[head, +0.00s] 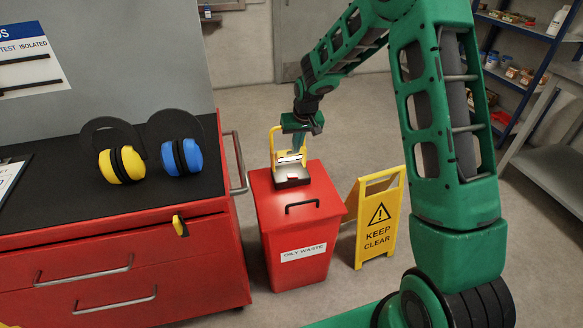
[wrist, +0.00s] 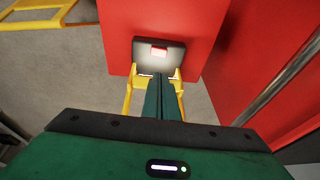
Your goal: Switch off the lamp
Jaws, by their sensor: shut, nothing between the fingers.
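The lamp (head: 291,178) is a small dark box with a yellow frame, standing on top of the red oily waste bin (head: 300,228). In the wrist view the lamp's dark body (wrist: 145,62) shows a small red part, likely its switch (wrist: 158,52), with a bright white glow around it. Yellow frame legs flank my fingers there. My gripper (head: 299,148) is above the lamp at the yellow frame; it also shows in the wrist view (wrist: 158,78). Its fingers are shut and empty, with their tips just short of the red part. Whether they touch the lamp cannot be told.
A red cabinet (head: 120,270) with a black top (head: 60,200) stands left of the bin, with yellow (head: 122,165) and blue (head: 182,157) ear defenders on it. A yellow keep-clear sign (head: 379,218) stands right of the bin. Shelves are at the far right.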

